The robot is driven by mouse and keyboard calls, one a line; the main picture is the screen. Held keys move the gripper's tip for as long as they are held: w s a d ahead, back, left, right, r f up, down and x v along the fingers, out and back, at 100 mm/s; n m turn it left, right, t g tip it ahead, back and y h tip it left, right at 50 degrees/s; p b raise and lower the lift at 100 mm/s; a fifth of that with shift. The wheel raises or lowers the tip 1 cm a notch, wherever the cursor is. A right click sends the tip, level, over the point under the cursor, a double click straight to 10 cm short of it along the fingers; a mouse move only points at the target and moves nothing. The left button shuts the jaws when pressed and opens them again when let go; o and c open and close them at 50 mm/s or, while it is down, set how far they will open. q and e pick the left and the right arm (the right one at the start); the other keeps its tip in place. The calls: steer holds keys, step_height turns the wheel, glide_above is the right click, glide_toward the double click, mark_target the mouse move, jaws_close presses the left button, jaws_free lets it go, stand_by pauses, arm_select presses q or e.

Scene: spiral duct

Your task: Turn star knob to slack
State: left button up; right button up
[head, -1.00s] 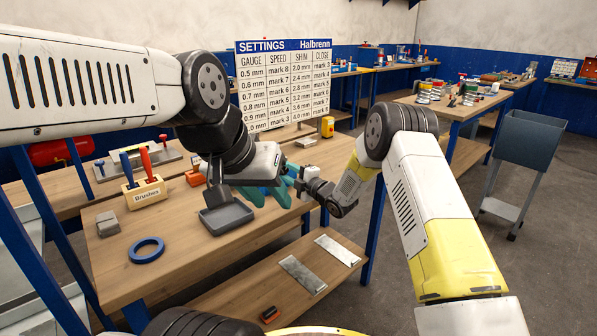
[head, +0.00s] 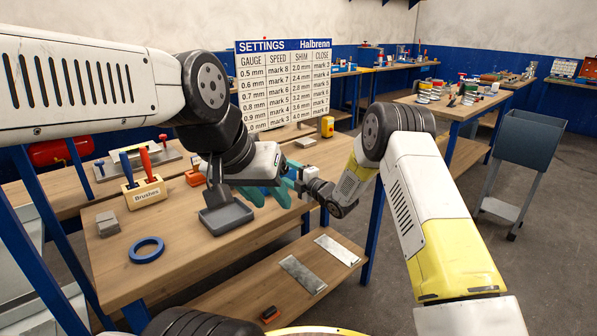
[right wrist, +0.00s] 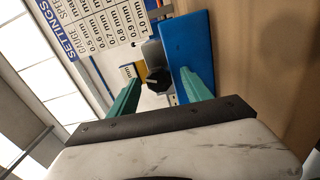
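A black knob (right wrist: 157,79) shows in the right wrist view, between the two teal fingers of my right gripper (right wrist: 159,94). Those fingers stand apart, one on each side of it in the picture; I cannot tell whether they reach around it, and no contact shows. In the head view my right gripper (head: 291,180) is beyond the bench's right part, and the knob is hidden there. My left gripper (head: 268,194) is low over the bench, its teal fingers apart with nothing seen between them.
A blue panel (right wrist: 196,40) runs close by my right gripper's finger. The bench holds a blue ring (head: 146,250), a brush block (head: 146,193) and grey blocks (head: 107,224). The settings board (head: 284,85) stands behind.

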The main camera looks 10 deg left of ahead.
steer(key=v, duration=0.7)
steer(key=shift+s+d, duration=0.25)
steer(key=shift+d, duration=0.05)
steer(key=shift+r, duration=0.1)
